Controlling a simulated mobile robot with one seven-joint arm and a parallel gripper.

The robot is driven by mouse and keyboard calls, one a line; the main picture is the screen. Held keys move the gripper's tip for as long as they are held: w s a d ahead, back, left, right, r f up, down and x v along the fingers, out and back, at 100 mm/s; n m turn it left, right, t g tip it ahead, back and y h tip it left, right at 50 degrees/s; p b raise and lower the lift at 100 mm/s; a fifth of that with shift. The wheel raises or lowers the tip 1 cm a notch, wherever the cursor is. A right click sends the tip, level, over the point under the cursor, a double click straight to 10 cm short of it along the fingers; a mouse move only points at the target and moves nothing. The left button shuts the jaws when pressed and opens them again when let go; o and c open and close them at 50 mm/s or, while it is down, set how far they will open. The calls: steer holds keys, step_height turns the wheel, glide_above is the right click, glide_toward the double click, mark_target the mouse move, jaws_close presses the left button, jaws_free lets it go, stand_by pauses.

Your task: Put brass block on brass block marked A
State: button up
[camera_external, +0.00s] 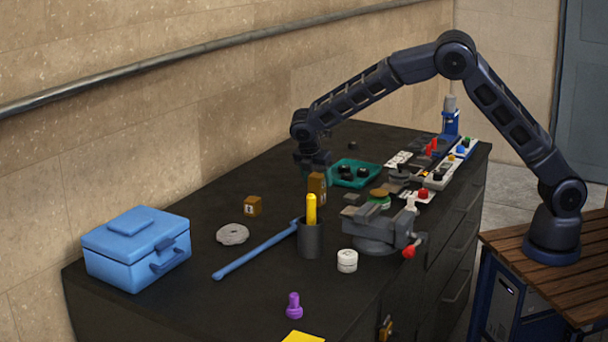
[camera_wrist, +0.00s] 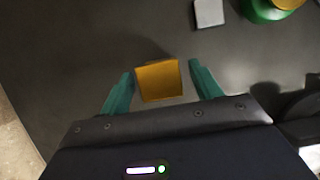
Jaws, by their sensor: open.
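One brass block (camera_external: 252,205) with a pale mark on its face stands on the dark bench top, left of the middle. More brass (camera_external: 317,182) shows under my gripper, taller than the first block. I cannot tell if it is one block or two stacked, and the pen cup partly hides its lower part. My gripper (camera_external: 314,164) points down just above it. In the wrist view my gripper (camera_wrist: 160,70) is open, its teal fingers either side of a brass block (camera_wrist: 160,80), with a gap on each side. The letters are too small to read.
A dark cup (camera_external: 311,240) with a yellow marker stands in front of the brass. A blue bar (camera_external: 255,250), grey disc (camera_external: 232,234) and blue toolbox (camera_external: 135,250) lie left. A vise (camera_external: 378,236) stands right; a green tray (camera_external: 355,172) is behind.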

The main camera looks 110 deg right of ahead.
steer(key=v, duration=1.1)
steer(key=s+a+r+m+t+y, duration=0.1)
steer(key=s+a+r+m, duration=0.1)
steer(key=s+a+r, duration=0.5)
steer(key=s+a+r+m+t, duration=0.15)
steer(key=s+a+r, duration=0.3)
steer(key=a, duration=0.45)
steer(key=s+a+r+m+t+y, duration=0.1)
steer(key=s+a+r+t, duration=0.1)
steer(key=s+a+r, duration=0.5)
steer(key=s+a+f+m+t, duration=0.1)
steer(key=s+a+f+m, duration=0.1)
steer(key=s+a, duration=0.7)
steer(key=s+a+f+m+t+y, duration=0.1)
steer(key=s+a+f, duration=0.3)
steer(key=s, duration=1.2)
steer(key=a+m+t, duration=0.1)
steer(key=a, duration=0.3)
steer(key=shift+a, duration=0.4)
